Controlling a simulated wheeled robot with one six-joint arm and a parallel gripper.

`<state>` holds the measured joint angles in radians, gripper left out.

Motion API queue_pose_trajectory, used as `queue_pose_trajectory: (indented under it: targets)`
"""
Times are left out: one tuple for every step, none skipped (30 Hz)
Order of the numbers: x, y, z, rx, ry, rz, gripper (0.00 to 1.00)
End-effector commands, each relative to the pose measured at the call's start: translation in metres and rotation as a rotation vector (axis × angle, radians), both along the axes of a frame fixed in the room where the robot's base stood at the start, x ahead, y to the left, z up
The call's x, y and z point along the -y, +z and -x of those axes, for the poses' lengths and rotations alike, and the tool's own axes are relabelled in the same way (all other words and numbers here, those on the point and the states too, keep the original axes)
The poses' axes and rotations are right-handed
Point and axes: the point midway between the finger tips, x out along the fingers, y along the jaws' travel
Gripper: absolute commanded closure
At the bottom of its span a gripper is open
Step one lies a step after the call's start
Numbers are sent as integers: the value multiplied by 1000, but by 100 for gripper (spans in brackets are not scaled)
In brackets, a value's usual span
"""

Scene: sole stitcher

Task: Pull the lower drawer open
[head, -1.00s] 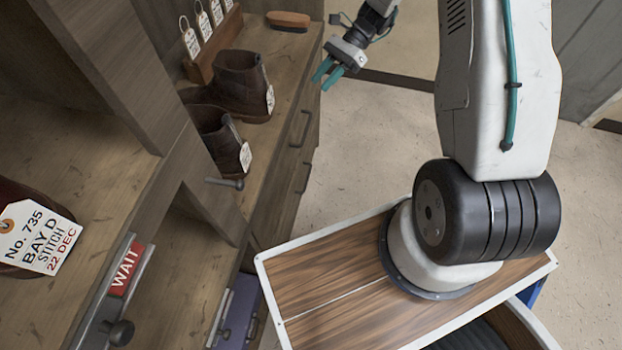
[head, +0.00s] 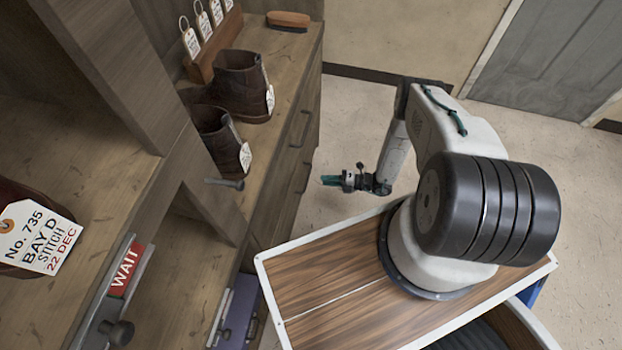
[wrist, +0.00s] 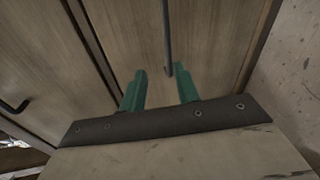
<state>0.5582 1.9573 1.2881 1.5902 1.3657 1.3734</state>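The lower drawer (head: 288,198) is a wooden front low on the cabinet, closed as far as I can see. Its dark bar handle (head: 304,178) shows at the cabinet's right side. My gripper (head: 325,180) is level in front of this handle, a little to its right, pointing left at the cabinet. In the wrist view the two green fingers of my gripper (wrist: 160,72) are apart with nothing held. A dark handle bar (wrist: 167,38) runs between their tips in the picture; I cannot tell whether it is between them in depth.
Another handle (head: 300,128) sits higher on the cabinet. Boots (head: 240,85), a tag rack (head: 212,45) and a brush (head: 288,20) are on the cabinet top (head: 285,70). Pale floor (head: 350,120) is free right of the cabinet.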

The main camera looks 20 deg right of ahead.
Motion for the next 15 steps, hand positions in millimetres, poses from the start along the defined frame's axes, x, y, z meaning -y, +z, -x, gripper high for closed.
queue_pose_trajectory:
  targets:
    - [2, -7, -2, -32, -41, -21, 69]
    - [3, -10, -3, -50, -59, -32, 69]
    - [3, -13, -5, -64, -77, -43, 69]
    - [3, -14, -7, -71, -85, -48, 69]
    - [1, -15, -9, -75, -89, -51, 69]
    - [-2, -17, -11, -78, -93, -53, 69]
    - [-5, -17, -13, -79, -92, -53, 69]
    - [-10, -18, -16, -79, -90, -53, 69]
    - [-15, -20, -19, -79, -90, -53, 69]
    - [-19, -21, -22, -78, -88, -52, 69]
    - [-23, -22, -25, -78, -89, -52, 69]
    - [-29, -23, -29, -77, -88, -52, 69]
    - [-32, -24, -32, -77, -88, -51, 69]
    - [-36, -24, -35, -76, -89, -51, 69]
    - [-41, -26, -38, -77, -88, -51, 69]
